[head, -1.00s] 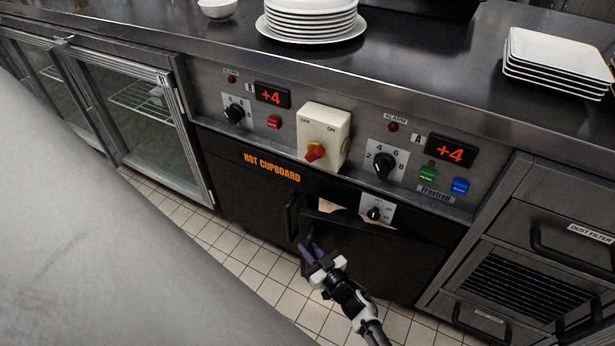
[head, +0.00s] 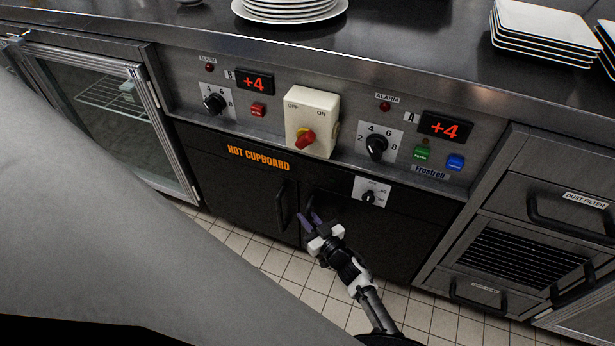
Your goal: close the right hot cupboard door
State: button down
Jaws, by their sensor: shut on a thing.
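The hot cupboard has two black doors under a steel control panel. The right hot cupboard door (head: 385,237) looks flush with the front, with no gap showing at its top. The left door (head: 235,195) is also flat, with its dark upright handle (head: 283,207) near the middle seam. The handle is mostly hidden by the fingers.
Control knobs and a red-handled switch (head: 310,122) sit above the doors. A steel drawer unit (head: 540,225) with protruding handles stands on the right. A glass-door fridge (head: 100,105) is on the left. Plates stand on the counter (head: 400,50). Tiled floor (head: 310,275) shows below.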

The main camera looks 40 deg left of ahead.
jog(key=shift+w+d+t, duration=0.2)
jog(key=shift+w+t, duration=0.1)
jog(key=shift+w, duration=0.2)
jog(key=c, duration=1.5)
grip_release()
jog(key=shift+o, duration=0.2)
jog(key=v, duration=1.3)
jog(key=shift+s+d+p, duration=0.2)
jog(key=shift+s+p, duration=0.1)
jog(key=shift+r, duration=0.1)
